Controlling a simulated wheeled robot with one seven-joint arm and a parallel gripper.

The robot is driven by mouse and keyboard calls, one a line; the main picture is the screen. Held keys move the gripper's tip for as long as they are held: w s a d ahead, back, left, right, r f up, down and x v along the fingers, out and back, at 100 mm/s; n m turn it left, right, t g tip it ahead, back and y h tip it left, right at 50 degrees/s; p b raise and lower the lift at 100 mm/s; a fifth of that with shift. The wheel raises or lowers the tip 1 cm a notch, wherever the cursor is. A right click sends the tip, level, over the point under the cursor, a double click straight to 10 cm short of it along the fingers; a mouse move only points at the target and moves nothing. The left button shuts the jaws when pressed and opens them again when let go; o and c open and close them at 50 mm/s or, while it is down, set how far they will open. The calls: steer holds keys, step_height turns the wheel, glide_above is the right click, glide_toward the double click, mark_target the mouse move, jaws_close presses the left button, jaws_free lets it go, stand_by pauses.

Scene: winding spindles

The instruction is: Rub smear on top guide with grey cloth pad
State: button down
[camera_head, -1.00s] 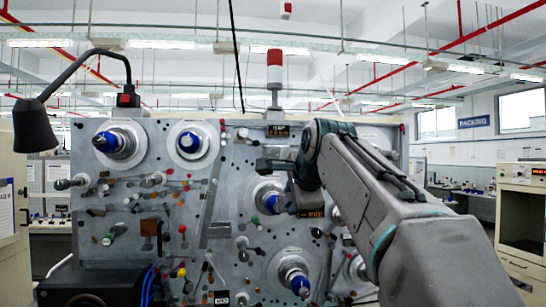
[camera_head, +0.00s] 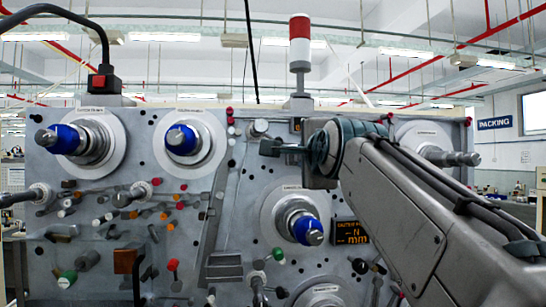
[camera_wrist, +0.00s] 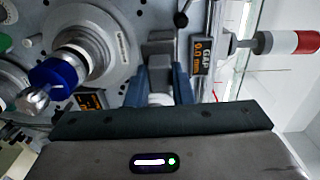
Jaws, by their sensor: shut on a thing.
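My gripper (camera_head: 284,148) reaches in from the right across the upper middle of the machine panel, its tip pointing left. In the wrist view, its two blue-grey fingers (camera_wrist: 163,74) are shut on a small dark grey block, the cloth pad (camera_wrist: 158,47). The pad (camera_head: 269,147) also shows at the gripper's tip in the head view. A short silver guide roller (camera_head: 258,128) at the panel's top edge, probably the top guide, appears just above and left of the pad. I cannot tell whether they touch. I cannot make out a smear.
The panel (camera_head: 235,180) carries several protruding spindles, one blue-tipped (camera_head: 300,226) below my gripper. A small display (camera_wrist: 202,52) sits close beside my fingers. A red-and-white signal tower (camera_head: 300,43) stands above the panel. A black lamp arm (camera_head: 90,25) rises at upper left.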

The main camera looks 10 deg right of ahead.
steer(key=shift+w+r+p, duration=0.15)
steer(key=shift+w+p, duration=0.3)
steer(key=shift+w, duration=0.65)
steer(key=shift+w+p, duration=0.85)
steer(key=shift+w, duration=1.4)
steer(key=shift+w, duration=0.4)
steer(key=shift+d, duration=0.1)
steer(key=d+b, duration=0.1)
steer(key=d, duration=0.2)
steer(key=shift+d+b, duration=0.35)
steer(key=shift+d, duration=0.05)
